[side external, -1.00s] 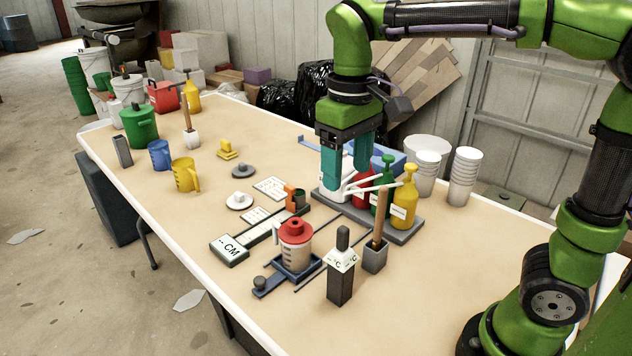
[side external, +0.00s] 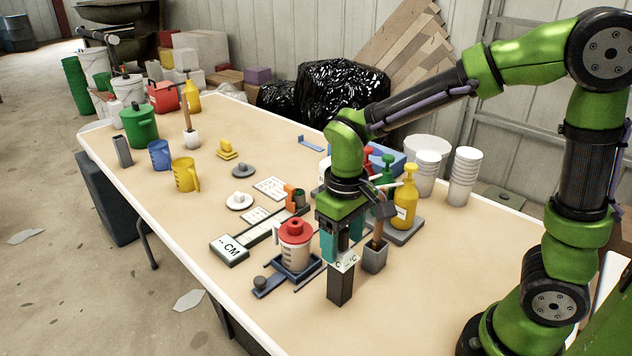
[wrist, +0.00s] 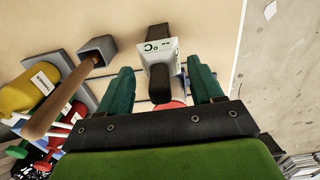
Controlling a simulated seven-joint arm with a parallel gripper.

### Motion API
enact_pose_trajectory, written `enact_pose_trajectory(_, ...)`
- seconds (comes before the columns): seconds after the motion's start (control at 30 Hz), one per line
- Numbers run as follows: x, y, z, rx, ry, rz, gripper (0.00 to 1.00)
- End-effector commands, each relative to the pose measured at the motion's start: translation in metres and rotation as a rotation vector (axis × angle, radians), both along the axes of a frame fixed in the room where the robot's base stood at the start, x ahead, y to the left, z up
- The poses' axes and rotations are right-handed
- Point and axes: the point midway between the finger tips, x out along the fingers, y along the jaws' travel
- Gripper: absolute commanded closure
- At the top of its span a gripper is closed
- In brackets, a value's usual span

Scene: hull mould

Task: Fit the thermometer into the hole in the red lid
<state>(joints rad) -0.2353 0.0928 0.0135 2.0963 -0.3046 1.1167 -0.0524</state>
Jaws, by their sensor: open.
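The thermometer stands upright in a dark square holder (side external: 340,290). My gripper (side external: 342,243) points down over the thermometer. In the wrist view its teal fingers are apart, one on each side of the handle, with gaps visible. The red lid (side external: 294,230) sits on a clear measuring cup (side external: 295,254) just left of my gripper. I cannot make out the hole in the lid.
A grey pot (side external: 375,256) with a wooden-handled tool stands close to the right of my gripper. Pump bottles (side external: 405,203) stand on a grey tray behind it. The cup rests in a blue base (side external: 270,285) near a CM block (side external: 230,249). The front right table is clear.

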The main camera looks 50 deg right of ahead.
Motion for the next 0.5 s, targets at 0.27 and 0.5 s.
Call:
enact_pose_trajectory(0.27, 0.0001, 0.0001, -0.0062, 0.001, -0.001, 0.000, 0.34)
enact_pose_trajectory(0.5, 0.0001, 0.0001, -0.0059, 0.001, -0.001, 0.000, 0.66)
